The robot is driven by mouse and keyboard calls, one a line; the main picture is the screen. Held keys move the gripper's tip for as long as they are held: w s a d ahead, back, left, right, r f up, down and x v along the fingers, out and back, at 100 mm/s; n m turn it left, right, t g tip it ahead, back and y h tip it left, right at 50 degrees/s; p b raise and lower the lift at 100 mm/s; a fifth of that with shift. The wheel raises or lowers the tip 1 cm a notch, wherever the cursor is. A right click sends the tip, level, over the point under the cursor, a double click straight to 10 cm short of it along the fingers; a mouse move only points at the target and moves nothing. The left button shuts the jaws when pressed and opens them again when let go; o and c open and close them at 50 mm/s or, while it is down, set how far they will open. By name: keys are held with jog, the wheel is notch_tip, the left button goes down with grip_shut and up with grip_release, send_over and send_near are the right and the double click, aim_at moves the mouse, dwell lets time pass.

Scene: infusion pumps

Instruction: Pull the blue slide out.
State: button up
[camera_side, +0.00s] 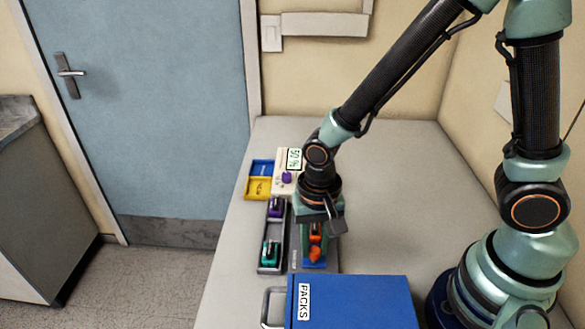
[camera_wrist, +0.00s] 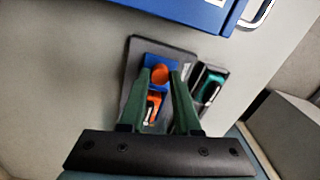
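The blue slide (camera_side: 315,265) shows as a small blue piece with a round orange knob (camera_side: 315,254) on top. In the wrist view the blue slide (camera_wrist: 152,60) lies at the far end of a dark base, with the orange knob (camera_wrist: 160,74) on it. An orange clip-like part (camera_wrist: 153,106) sits behind the knob. My gripper (camera_wrist: 162,72) points down over the slide, its green fingers apart on either side of the knob. Gaps beside the knob look narrow; contact is not clear. In the side view my gripper (camera_side: 316,250) partly hides the dark base.
A blue PACKS box (camera_side: 360,300) with a handle stands close in front. A dark tray (camera_side: 264,236) with purple and teal parts lies just left. Behind are a pump with a 50% display (camera_side: 293,159) and blue and yellow bins (camera_side: 258,188).

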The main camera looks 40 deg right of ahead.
aim_at(316, 247)
jog(key=o, duration=0.3)
jog(key=shift+r, duration=0.1)
notch_tip(316, 247, up, 12)
dwell(0.6)
jog(key=d+r+n+t, duration=0.5)
jog(key=d+r, duration=0.3)
jog(key=d, duration=0.4)
jog(key=shift+d+r+n+t, duration=0.15)
jog(key=shift+d+n+t, duration=0.2)
jog(key=shift+n, duration=0.55)
